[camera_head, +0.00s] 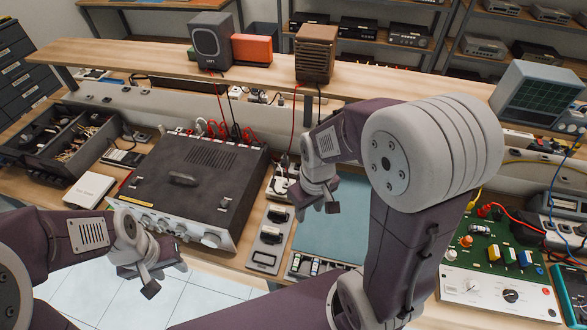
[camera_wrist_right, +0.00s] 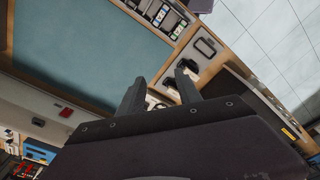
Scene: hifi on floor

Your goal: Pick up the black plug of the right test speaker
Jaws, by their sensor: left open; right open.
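The right test speaker (camera_head: 316,53) is a brown, slatted box on the raised shelf. A red and a black lead hang from it towards the bench. The end of the black lead passes behind my right arm, and I cannot make out its plug. My right gripper (camera_head: 319,206) is open and empty above the bench, by the left edge of the blue-grey mat (camera_head: 345,225). In the right wrist view its fingers (camera_wrist_right: 160,90) are apart with nothing between them. My left gripper (camera_head: 165,278) is open and empty in front of the bench, below the large grey amplifier (camera_head: 190,180).
A grey speaker (camera_head: 211,40) and an orange box (camera_head: 252,48) stand on the shelf (camera_head: 130,58). Small panels with black parts (camera_head: 270,236) lie between amplifier and mat. A green circuit board (camera_head: 500,240) is at the right. My right arm hides part of the bench.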

